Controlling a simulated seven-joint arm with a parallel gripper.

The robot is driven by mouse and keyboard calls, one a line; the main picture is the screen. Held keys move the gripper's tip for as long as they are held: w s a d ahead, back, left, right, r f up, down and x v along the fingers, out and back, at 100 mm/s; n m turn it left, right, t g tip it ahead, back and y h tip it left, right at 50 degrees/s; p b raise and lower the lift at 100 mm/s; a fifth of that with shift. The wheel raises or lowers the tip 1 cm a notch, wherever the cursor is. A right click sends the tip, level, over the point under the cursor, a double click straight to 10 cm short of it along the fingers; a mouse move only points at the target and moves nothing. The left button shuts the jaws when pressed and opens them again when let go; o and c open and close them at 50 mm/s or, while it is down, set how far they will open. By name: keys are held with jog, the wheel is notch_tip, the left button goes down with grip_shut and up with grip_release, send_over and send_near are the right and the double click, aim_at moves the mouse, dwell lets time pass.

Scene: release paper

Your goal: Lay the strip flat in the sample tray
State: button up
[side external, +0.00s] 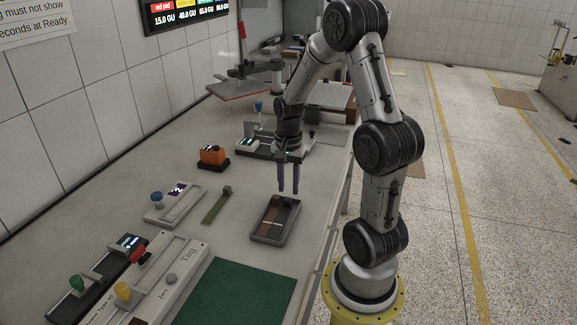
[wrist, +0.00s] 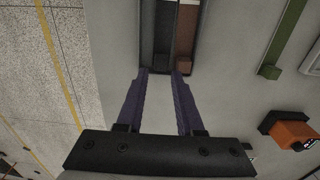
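The strip, a long thin green piece with a raised green block at one end (side external: 217,206), lies on the bench left of the tray. It shows at the upper right in the wrist view (wrist: 287,38). The sample tray (side external: 258,236) is dark grey and shallow, with lengthwise lanes; it is at the top of the wrist view (wrist: 143,45).
An orange device (side external: 213,154) stands behind the green strip. A grey gauge with a blue knob (side external: 175,206) is left of it. Larger testers (side external: 150,280) and a green mat (side external: 235,293) are in front. The bench's right edge runs close beside the tray.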

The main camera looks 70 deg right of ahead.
notch_tip(320, 180, up, 8)
jog(key=s+a+r+n+t, duration=0.2)
jog(key=a+n, duration=0.4)
jog(key=a, duration=0.1)
jog(key=s+a+r+n+t, duration=0.1)
jog(key=s+a+r+n, duration=0.1)
jog(key=a+n, duration=0.4)
jog(key=s+a+r+n+t, duration=0.2)
jog(key=s+a+r+n, duration=0.1)
jog(key=a+n, duration=0.3)
jog(key=a+r, duration=0.1)
jog(key=a, duration=0.1)
jog(key=shift+a+t, duration=0.3)
jog(key=shift+a, duration=0.1)
jog(key=shift+s, duration=0.1)
